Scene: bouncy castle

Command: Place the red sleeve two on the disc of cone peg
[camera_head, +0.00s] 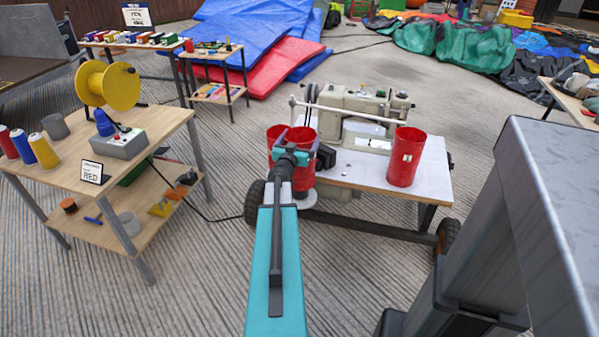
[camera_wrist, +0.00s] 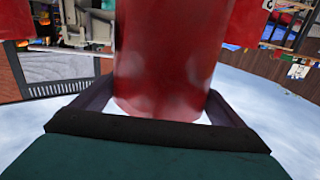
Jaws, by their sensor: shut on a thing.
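My gripper (camera_head: 292,155) is shut on a red sleeve (camera_head: 306,174), at the left end of the sewing machine table. The held sleeve (camera_wrist: 163,55) stands between the two dark fingers in the wrist view, its lower end just above a pale surface. A second red sleeve (camera_head: 275,133) shows just behind and left of it, partly hidden by my gripper. A third red sleeve (camera_head: 405,157) stands upright on the table's right side. A pale round edge (camera_head: 308,201) shows under the held sleeve; I cannot tell if it is the cone peg's disc. No peg is clearly visible.
The white-topped table (camera_head: 345,172) carries a beige sewing machine (camera_head: 360,110) behind the sleeves. A wooden table (camera_head: 140,125) at left holds a yellow spool (camera_head: 108,85), thread cones and a grey box (camera_head: 118,145). Blue and red mats (camera_head: 265,45) lie behind. Floor between the tables is mostly clear.

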